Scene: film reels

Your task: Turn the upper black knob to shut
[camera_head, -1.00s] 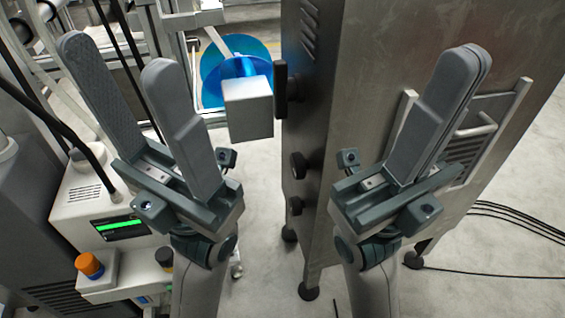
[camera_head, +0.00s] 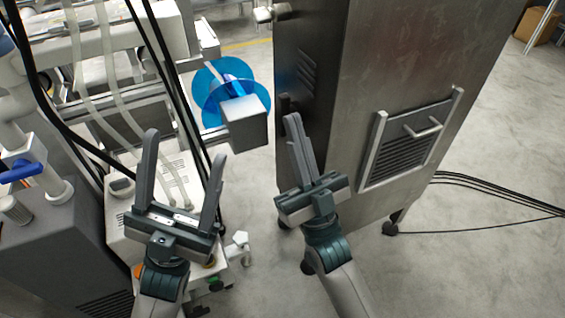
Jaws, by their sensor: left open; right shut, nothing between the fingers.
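The two black knobs on the left edge face of the steel cabinet (camera_head: 345,110) cannot be made out now; my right gripper and arm cover that area. A dark upright handle (camera_head: 284,103) shows on that edge, just left of the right fingertips. My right gripper (camera_head: 293,120) is shut and empty, pointing up in front of the cabinet's lower left face. I cannot tell whether it touches the cabinet. My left gripper (camera_head: 184,148) is open and empty, in front of the white machine (camera_head: 117,215) at left.
Blue film reels (camera_head: 225,88) and a grey box (camera_head: 246,124) are left of the cabinet. A vented panel (camera_head: 400,150) with a bar handle is on the cabinet's right face. Black cables (camera_head: 490,190) lie on the floor at right. A blue-handled valve (camera_head: 22,171) stands at far left.

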